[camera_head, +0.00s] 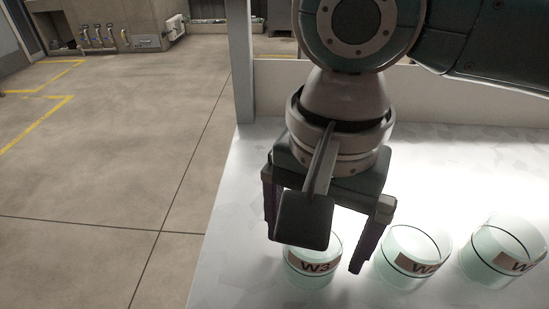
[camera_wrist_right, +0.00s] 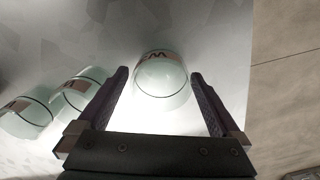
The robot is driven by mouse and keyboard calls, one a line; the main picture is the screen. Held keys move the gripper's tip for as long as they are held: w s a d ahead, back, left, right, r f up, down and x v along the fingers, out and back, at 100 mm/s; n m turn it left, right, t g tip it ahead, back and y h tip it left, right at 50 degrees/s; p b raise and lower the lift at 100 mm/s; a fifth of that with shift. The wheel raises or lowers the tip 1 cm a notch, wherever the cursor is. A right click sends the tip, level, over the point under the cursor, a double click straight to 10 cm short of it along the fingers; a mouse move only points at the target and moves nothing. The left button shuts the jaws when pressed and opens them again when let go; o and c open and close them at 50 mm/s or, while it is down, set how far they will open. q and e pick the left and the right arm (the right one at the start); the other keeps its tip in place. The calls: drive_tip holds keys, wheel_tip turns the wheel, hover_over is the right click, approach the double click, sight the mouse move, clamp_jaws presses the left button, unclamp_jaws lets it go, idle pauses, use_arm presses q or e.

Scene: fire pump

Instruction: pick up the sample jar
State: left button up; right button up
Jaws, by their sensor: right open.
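Several pale green glass jars stand in a row on a white counter. The leftmost jar, labelled W3 (camera_head: 312,268), is partly hidden behind my right gripper (camera_head: 318,250). The gripper is open and points down, with its fingers to either side of this jar in the head view. In the right wrist view the same jar (camera_wrist_right: 161,78) shows between and just beyond the fingertips (camera_wrist_right: 160,78), with nothing held. A middle jar (camera_head: 413,258) and a right jar (camera_head: 503,250) also carry labels, partly cut off or hard to read. My left gripper is not in view.
The white counter (camera_head: 232,215) has its left edge close to the W3 jar, with a grey post (camera_head: 240,60) at its back corner. The middle jar stands close to my right finger. Concrete floor (camera_head: 120,170) lies open to the left.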

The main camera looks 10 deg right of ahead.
drive_tip(key=shift+c, duration=0.4)
drive_tip(key=c, duration=1.4)
